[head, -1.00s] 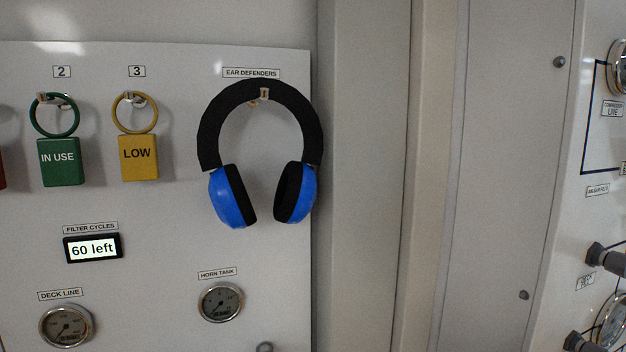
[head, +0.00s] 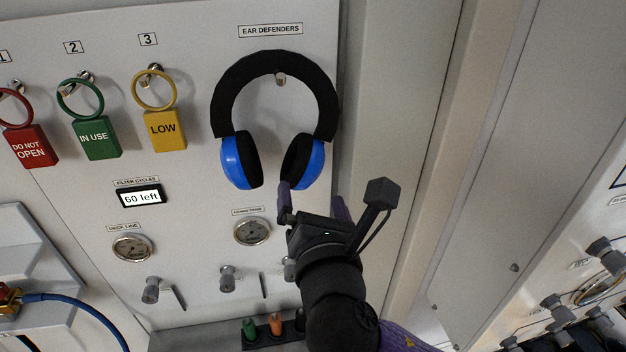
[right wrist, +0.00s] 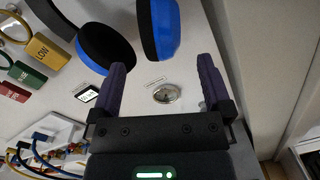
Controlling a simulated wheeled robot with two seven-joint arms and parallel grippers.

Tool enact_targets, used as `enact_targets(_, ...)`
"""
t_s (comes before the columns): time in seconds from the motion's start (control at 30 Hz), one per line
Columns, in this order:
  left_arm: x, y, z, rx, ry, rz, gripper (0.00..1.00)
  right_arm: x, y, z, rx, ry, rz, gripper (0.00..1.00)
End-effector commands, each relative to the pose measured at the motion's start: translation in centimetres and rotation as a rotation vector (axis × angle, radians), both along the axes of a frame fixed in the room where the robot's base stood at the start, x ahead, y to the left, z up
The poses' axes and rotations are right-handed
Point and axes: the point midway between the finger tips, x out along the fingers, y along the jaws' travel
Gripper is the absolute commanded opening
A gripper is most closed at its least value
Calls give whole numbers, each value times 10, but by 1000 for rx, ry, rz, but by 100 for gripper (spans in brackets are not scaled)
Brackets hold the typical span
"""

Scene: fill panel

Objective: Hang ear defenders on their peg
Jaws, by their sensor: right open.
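The ear defenders (head: 275,66), a black headband with two blue cups, hang upright on the panel under the EAR DEFENDERS label (head: 270,30). The end of their peg (head: 281,79) shows just under the top of the band, and the band appears to rest over it. My right gripper (head: 312,198) is open and empty, just below the right-hand cup (head: 312,165); one fingertip overlaps the cup's lower edge in the picture. In the right wrist view the open jaws (right wrist: 163,68) have nothing between them, and the cups (right wrist: 165,28) lie beyond the fingertips. My left gripper is out of view.
Red, green and yellow tags (head: 165,130) hang on pegs at the left. Gauges (head: 252,231) and grey valve knobs (head: 228,278) stick out lower on the panel. A tray with coloured-top items (head: 275,324) is below. A bare wall strip (head: 395,120) is right of the panel.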

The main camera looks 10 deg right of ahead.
Motion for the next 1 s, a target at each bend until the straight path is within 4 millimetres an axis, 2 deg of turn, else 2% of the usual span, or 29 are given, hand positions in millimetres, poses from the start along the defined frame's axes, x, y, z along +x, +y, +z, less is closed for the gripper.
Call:
enact_targets(0.2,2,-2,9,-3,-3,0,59,49,-4,1,1,2,-5,100)
enact_targets(0.4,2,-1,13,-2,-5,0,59,83,-5,-1,4,5,-3,100)
enact_targets(0.53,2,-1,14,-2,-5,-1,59,91,-6,-2,6,5,-2,100)
enact_targets(0.73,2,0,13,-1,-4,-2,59,91,-6,-2,6,6,-1,100)
enact_targets(0.77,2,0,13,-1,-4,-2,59,91,-6,-2,6,6,-1,96)
enact_targets(1.0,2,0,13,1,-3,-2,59,91,-6,-2,6,6,-1,45)
